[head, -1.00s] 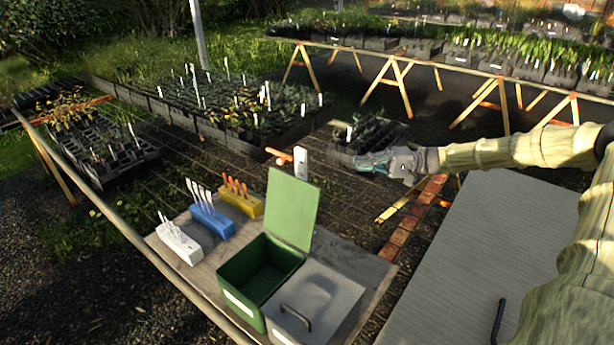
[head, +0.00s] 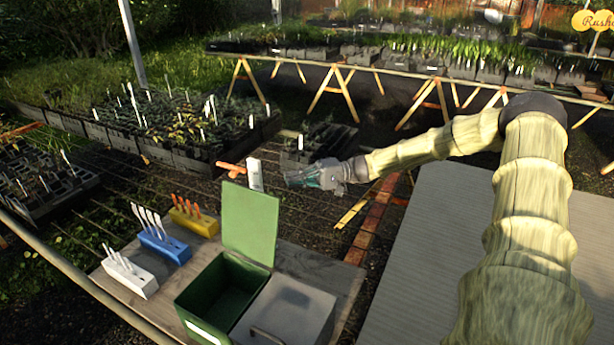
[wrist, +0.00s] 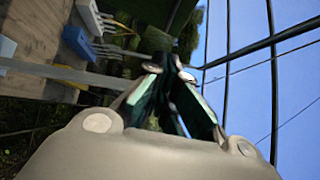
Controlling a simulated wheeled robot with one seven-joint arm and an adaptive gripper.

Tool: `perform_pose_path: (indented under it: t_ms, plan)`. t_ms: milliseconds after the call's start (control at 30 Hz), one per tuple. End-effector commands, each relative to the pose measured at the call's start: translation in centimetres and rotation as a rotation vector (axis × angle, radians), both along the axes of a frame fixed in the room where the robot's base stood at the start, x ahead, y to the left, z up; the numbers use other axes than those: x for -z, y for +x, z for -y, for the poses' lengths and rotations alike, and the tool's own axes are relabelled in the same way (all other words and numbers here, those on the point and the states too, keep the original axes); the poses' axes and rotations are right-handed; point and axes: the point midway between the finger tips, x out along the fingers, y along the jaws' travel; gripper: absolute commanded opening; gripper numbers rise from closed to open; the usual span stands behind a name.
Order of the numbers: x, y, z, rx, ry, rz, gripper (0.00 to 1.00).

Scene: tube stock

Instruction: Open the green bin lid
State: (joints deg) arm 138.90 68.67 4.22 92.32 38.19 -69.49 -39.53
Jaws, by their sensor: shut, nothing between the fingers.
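The green bin (head: 208,292) stands on the small wooden table, its inside showing. Its green lid (head: 249,224) stands raised, roughly upright, at the bin's back edge. My gripper (head: 290,179) is above and to the right of the lid in the head view, apart from it and empty. In the wrist view the fingers of my gripper (wrist: 176,66) come together at the tips, shut on nothing.
A grey lidded bin (head: 300,308) with a dark handle stands right of the green bin. White (head: 130,275), blue (head: 166,248) and yellow (head: 195,222) blocks holding tools stand at the left. A grey ribbed tabletop (head: 430,240) lies to the right.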

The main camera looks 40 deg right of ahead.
Motion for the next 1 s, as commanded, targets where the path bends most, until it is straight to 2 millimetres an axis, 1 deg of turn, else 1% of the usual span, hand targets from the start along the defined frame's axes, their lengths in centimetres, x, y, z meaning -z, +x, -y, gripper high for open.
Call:
perform_pose_path:
  t_ms: [100, 333, 500, 700, 1000]
  plan:
    - [-0.2, 0.6, -1.5, -0.002, 0.001, -0.002, 0.00]
    - [-0.2, 1.8, -4.0, 0.000, 0.003, -0.001, 0.00]
    - [-0.4, 1.0, -5.6, 0.000, 0.008, -0.001, 0.00]
    - [-0.2, 0.5, -6.6, 0.002, 0.012, 0.001, 0.00]
    - [-0.1, 0.3, -6.9, 0.003, 0.010, 0.001, 0.00]
